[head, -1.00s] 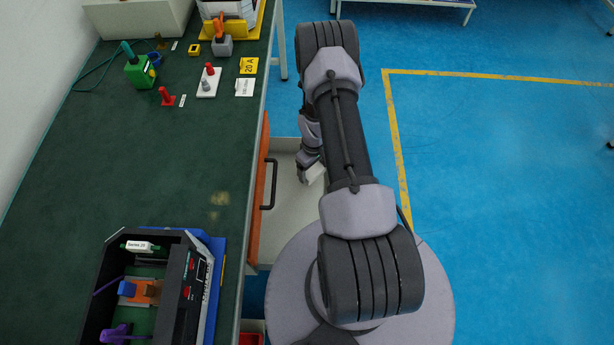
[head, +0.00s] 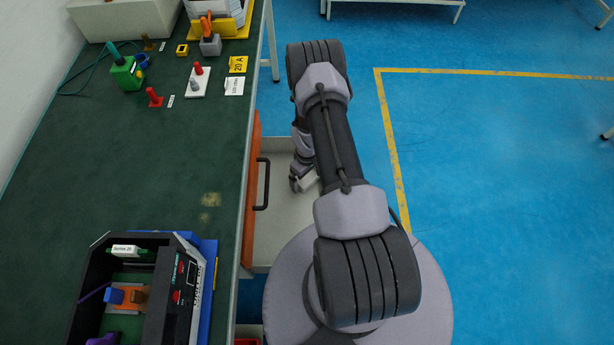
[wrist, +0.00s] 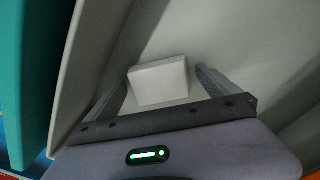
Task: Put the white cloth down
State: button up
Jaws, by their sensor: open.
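The white cloth (wrist: 159,82) shows in the wrist view as a folded, block-like white piece. It lies on the pale floor of the open drawer (head: 278,212), between the two fingers of my gripper (wrist: 162,78). The fingers are spread apart, with a visible gap on the right side of the cloth; whether the left finger touches it I cannot tell. In the head view my gripper (head: 300,183) is down in the drawer, partly hidden by my arm.
The drawer has an orange front (head: 251,195) with a dark handle (head: 263,184), beside the green bench top (head: 150,185). A black-walled rack (head: 182,300) stands at the bench's near end. Small fixtures and yellow and white cards sit farther back. Blue floor is clear at right.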

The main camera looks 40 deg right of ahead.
notch_tip(320, 180, up, 13)
jog(key=p, duration=0.5)
notch_tip(320, 180, up, 17)
jog(key=m+t, duration=0.1)
send_over(307, 179)
jog(key=w+a, duration=0.4)
jog(key=w, duration=0.2)
jog(key=s+a+r+m+t, duration=0.1)
jog(key=a+r, duration=0.3)
jog(key=r, duration=0.4)
jog(key=s+a+r+m+t, duration=0.1)
jog(key=a+r, duration=0.4)
jog(key=r, duration=0.3)
jog(key=s+a+r+m+t+y, duration=0.1)
jog(key=s+a+r, duration=0.6)
jog(key=s, duration=0.1)
jog(key=s+a+r+m+t+y, duration=0.1)
jog(key=s+a+r, duration=0.6)
jog(key=s, duration=0.2)
jog(key=shift+s+t, duration=0.25)
jog(key=shift+t, duration=0.15)
jog(key=shift+d, duration=0.1)
